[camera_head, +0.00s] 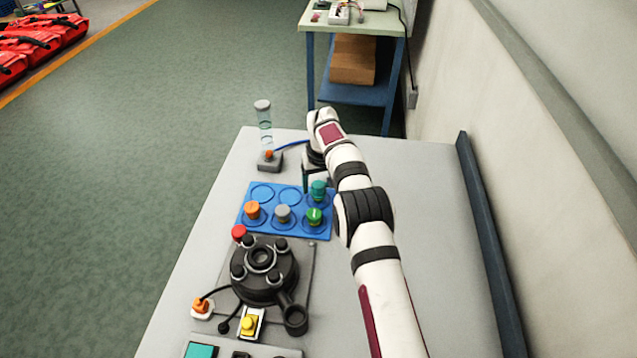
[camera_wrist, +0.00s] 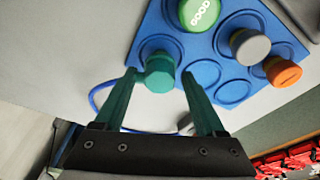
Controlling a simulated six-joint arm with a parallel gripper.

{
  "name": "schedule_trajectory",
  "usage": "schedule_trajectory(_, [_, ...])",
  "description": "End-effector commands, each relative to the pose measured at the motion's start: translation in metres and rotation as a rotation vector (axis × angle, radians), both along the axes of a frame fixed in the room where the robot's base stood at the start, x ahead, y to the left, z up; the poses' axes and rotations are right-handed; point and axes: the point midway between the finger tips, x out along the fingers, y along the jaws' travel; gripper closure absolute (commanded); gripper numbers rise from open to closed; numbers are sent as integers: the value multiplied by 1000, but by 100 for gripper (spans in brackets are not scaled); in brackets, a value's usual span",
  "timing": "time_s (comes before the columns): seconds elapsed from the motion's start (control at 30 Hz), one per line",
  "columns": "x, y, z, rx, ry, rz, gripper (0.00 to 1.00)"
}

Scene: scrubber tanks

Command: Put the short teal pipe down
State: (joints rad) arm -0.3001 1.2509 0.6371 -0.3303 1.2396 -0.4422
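The short teal pipe (camera_head: 318,190) stands upright at the back right ring of the blue tray (camera_head: 272,207). In the head view my gripper (camera_head: 311,185) is partly hidden by my wrist. The pipe's foot is hard to see, but it appears to rest in its ring.
The tray's front row holds an orange piece (camera_head: 252,209), a grey piece (camera_head: 283,213) and a green piece (camera_head: 314,216). Two back rings are empty. A sensor stand (camera_head: 269,160) with a blue cable is behind. A dark round fixture (camera_head: 264,270) is in front. Bare table lies to the right.

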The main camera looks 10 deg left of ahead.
Motion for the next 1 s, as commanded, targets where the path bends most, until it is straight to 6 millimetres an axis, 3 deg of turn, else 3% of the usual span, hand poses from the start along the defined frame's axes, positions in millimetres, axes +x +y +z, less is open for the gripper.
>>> schedule_trajectory(0.23, [-1, 0, 11, 0, -3, 1, 28])
schedule_trajectory(0.6, [-18, -7, 105, 0, -3, 0, 28])
schedule_trajectory(0.9, [-25, -11, 125, 2, 3, -9, 28])
schedule_trajectory(1.0, [-46, -31, 154, 17, 23, -79, 28])
